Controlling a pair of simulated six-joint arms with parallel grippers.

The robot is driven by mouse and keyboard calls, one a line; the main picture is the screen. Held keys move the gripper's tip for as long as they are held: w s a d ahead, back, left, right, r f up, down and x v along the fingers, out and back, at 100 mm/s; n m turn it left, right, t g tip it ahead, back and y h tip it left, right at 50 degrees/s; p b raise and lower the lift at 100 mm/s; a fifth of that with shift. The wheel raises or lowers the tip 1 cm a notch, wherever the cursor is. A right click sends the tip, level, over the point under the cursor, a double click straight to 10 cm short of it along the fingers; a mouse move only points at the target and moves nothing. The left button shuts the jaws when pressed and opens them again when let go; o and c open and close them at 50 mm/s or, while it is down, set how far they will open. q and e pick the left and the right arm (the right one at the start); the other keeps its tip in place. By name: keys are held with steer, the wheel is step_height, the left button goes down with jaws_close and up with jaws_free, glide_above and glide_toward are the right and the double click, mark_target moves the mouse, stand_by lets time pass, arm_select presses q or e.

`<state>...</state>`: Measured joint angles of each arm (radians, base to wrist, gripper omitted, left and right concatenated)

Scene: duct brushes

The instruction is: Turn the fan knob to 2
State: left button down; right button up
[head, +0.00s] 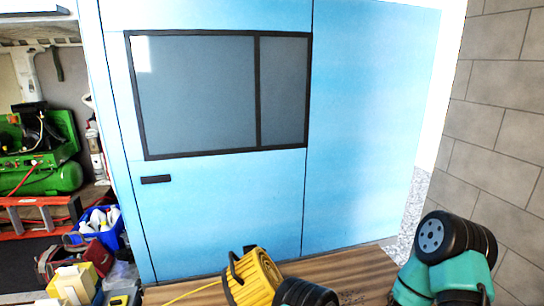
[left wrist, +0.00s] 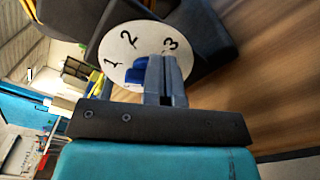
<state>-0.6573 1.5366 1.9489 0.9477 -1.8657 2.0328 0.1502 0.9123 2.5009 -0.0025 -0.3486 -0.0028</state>
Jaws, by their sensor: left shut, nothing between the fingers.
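In the left wrist view a round white dial (left wrist: 126,39) carries the black numbers 1, 2 and 3 on a dark housing (left wrist: 200,42). A blue knob (left wrist: 113,74) shows at the lower part of the dial, partly covered by my left gripper. My left gripper (left wrist: 164,62) is shut and empty, its grey-blue fingertips over the dial below the 2 and 3. I cannot tell whether they touch the knob, and its pointer is not clear. In the head view neither gripper shows, and the dial is not visible.
A yellow ribbed machine (head: 258,277) with a black handle stands at the front edge of the head view, on a wooden surface (head: 345,268). A pale blue panel wall (head: 365,130) with a dark-framed window stands behind. Shelves with a green compressor (head: 52,178) are at left.

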arm_select(q)
steer(key=shift+d, duration=0.2)
steer(key=shift+w+d, duration=0.1)
steer(key=shift+d, duration=0.1)
